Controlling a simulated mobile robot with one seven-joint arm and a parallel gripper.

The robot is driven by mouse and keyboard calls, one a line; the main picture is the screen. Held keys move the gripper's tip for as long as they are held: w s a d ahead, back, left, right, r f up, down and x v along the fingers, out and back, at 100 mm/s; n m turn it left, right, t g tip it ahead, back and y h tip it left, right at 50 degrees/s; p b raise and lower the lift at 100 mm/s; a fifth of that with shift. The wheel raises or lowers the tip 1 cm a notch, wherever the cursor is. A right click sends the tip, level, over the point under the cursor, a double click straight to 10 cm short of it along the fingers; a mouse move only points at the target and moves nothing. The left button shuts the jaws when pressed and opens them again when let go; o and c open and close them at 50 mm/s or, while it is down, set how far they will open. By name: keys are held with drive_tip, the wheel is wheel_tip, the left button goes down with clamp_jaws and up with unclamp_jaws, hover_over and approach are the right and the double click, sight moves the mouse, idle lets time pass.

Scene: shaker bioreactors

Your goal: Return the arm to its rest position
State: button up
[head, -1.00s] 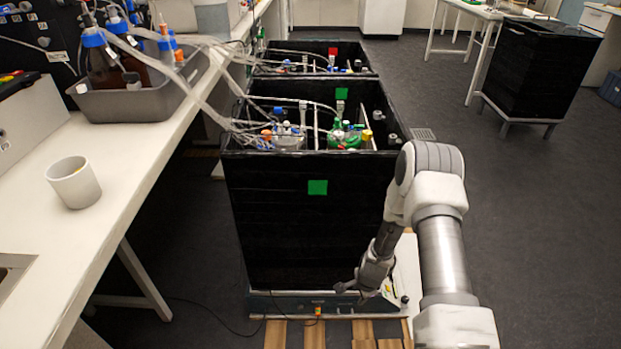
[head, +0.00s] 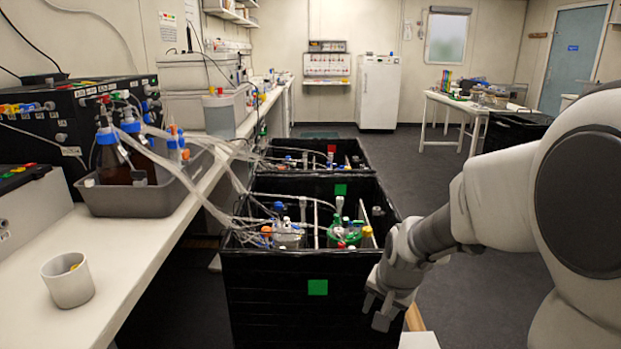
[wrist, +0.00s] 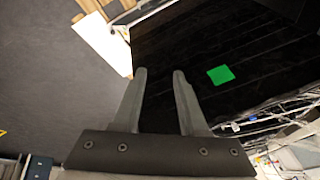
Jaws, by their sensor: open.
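My gripper (head: 376,310) is open and empty in the head view, at the right front corner of the near black shaker box (head: 262,300). My arm reaches in from the right edge of that view. In the wrist view my gripper (wrist: 159,75) shows two grey fingers spread apart with nothing between them. Beyond them are the black box wall (wrist: 180,50) and its green square marker (wrist: 220,75). I cannot tell whether the fingers touch the box.
A bench (head: 130,270) on the left holds a white cup (head: 68,283) and a grey tray (head: 140,200) of bottles. Tubes run from there to vessels in the boxes. A white table (head: 436,100) stands at back right. Floor (head: 480,300) right of the boxes is mostly clear.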

drive_tip(key=s+r+n+t, duration=0.1)
drive_tip(key=s+r+n, duration=0.2)
drive_tip(key=s+r, duration=0.55)
drive_tip(key=s+r+n, duration=0.3)
drive_tip(key=s+r, duration=0.2)
drive_tip(key=s, duration=0.7)
wheel_tip(320, 180, up, 20)
drive_tip(key=p, duration=2)
drive_tip(key=shift+d+h, duration=0.3)
drive_tip(key=shift+s, duration=0.1)
